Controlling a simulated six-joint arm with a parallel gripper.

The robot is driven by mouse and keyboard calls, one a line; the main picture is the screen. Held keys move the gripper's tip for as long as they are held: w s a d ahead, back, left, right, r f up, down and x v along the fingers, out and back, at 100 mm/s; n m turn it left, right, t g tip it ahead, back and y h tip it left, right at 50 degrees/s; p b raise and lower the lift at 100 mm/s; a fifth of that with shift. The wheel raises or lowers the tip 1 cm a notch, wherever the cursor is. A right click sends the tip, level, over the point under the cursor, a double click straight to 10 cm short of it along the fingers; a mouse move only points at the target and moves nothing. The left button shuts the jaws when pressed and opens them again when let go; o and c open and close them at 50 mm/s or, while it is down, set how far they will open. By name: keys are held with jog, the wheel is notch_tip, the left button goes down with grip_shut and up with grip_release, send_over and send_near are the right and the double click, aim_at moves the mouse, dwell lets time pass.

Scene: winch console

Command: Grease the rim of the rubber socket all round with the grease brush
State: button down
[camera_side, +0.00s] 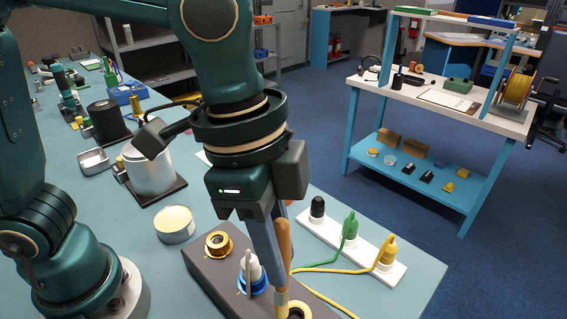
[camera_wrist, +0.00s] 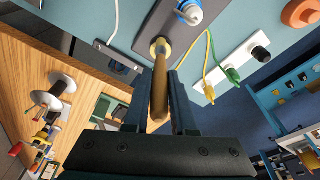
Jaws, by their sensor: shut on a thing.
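My gripper (camera_side: 277,262) points down and is shut on the wooden handle of the grease brush (camera_side: 284,240). In the wrist view the handle (camera_wrist: 159,92) runs between the fingers. The brush's lower end is at a yellowish ringed socket (camera_side: 298,311) on the grey console (camera_side: 214,283), cut by the side view's lower edge. In the wrist view the brush covers part of this socket (camera_wrist: 160,42). I cannot tell whether the bristles touch the rim or whether grease is on it. Another brass-coloured socket (camera_side: 218,244) sits at the console's far end.
A white plug (camera_side: 252,268) stands in a blue-ringed socket between the two. A white strip (camera_side: 330,232) with black, green and yellow plugs lies to the right, with cables running toward the console. A round tin (camera_side: 175,225) and a silver cylinder (camera_side: 150,175) stand left.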

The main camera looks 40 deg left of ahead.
jog(key=d, duration=0.1)
jog(key=w+d, duration=0.1)
jog(key=d, duration=0.1)
jog(key=shift+w+d+r, duration=0.1)
jog(key=shift+d, duration=0.1)
dwell(1.1)
jog(key=shift+r, duration=2.5)
